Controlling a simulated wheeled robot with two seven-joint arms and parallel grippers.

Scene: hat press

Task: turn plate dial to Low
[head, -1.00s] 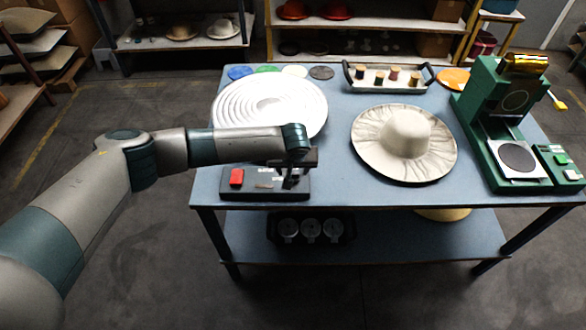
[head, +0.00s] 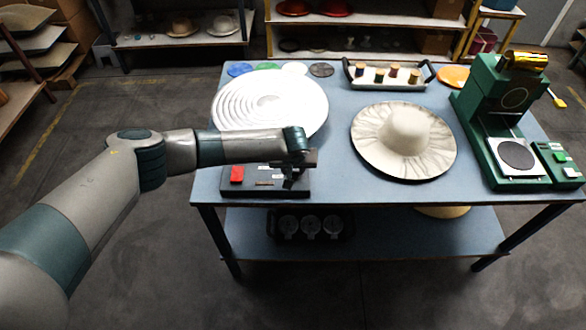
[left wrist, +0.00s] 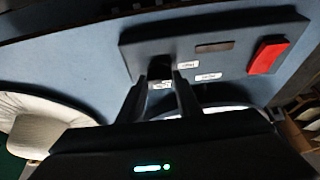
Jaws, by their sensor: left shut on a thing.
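The dark control box (head: 262,187) sits at the front left of the blue table, with a red switch (head: 237,174) and small white labels. In the left wrist view the box (left wrist: 225,28) has the red switch (left wrist: 268,56), a dark slot and white labels. My left gripper (head: 290,180) is over the right part of the box, pointing down. I cannot read which label the dial points to. My right gripper is not in view.
A white ringed plate (head: 270,104) lies just behind the box. A cream hat (head: 405,142) is to the right, with a green press (head: 497,125) beyond it. A tray of spools (head: 385,75) stands at the back.

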